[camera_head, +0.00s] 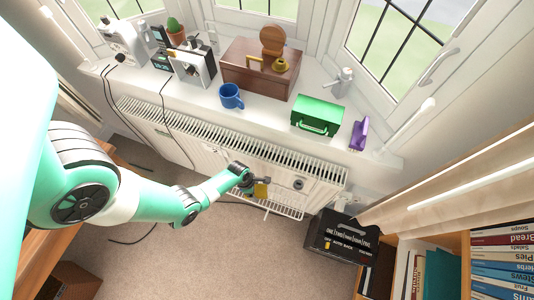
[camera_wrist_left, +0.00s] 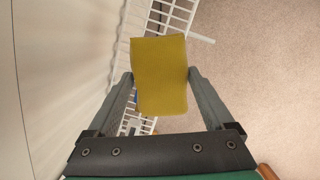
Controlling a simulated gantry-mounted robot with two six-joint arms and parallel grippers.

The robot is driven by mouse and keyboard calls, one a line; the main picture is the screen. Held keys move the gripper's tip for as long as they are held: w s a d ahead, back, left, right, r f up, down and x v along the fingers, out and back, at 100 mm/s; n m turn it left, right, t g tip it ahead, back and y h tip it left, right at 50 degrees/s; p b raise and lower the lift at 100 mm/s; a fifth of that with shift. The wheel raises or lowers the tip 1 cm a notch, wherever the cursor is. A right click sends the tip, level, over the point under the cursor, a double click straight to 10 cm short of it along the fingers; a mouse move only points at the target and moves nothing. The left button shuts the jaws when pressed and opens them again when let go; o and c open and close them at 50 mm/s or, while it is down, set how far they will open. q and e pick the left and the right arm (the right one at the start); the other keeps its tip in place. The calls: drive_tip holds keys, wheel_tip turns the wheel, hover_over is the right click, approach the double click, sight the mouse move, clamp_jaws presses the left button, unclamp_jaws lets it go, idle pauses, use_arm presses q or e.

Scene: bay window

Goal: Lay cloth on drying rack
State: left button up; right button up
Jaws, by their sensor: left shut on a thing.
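A small mustard-yellow cloth (camera_head: 262,190) is held in my left gripper (camera_head: 257,187), in front of the radiator. In the left wrist view the cloth (camera_wrist_left: 160,90) looks flat and spans between the two fingers, which are shut on it. The white wire drying rack (camera_head: 286,210) is on the front of the radiator, low down, right beside and partly behind the gripper. In the left wrist view the rack's bars (camera_wrist_left: 172,18) show beyond the cloth, which hides part of them. The cloth appears above the rack; whether they touch I cannot tell. My right gripper is not in view.
The white radiator (camera_head: 320,172) runs below the sill. On the sill are a blue mug (camera_head: 230,96), a brown chest (camera_head: 262,72), a green toolbox (camera_head: 316,116) and a purple object (camera_head: 359,134). A black box (camera_head: 342,238) stands right of the rack. Carpet in front is mostly clear.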

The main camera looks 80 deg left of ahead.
use_arm(q)
drive_tip(key=b, duration=0.5)
hover_over(269, 195)
drive_tip(key=s, duration=0.2)
drive_tip(key=x, duration=0.2)
drive_tip(key=s+x, duration=0.1)
drive_tip(key=x, duration=0.2)
drive_tip(key=shift+a+f, duration=0.15)
drive_tip(key=shift+f, duration=0.1)
drive_tip(key=shift+w, duration=0.3)
drive_tip(key=b+x, duration=0.3)
drive_tip(key=shift+w+f, duration=0.1)
drive_tip(key=shift+f, duration=0.55)
drive_tip(key=shift+r, duration=0.1)
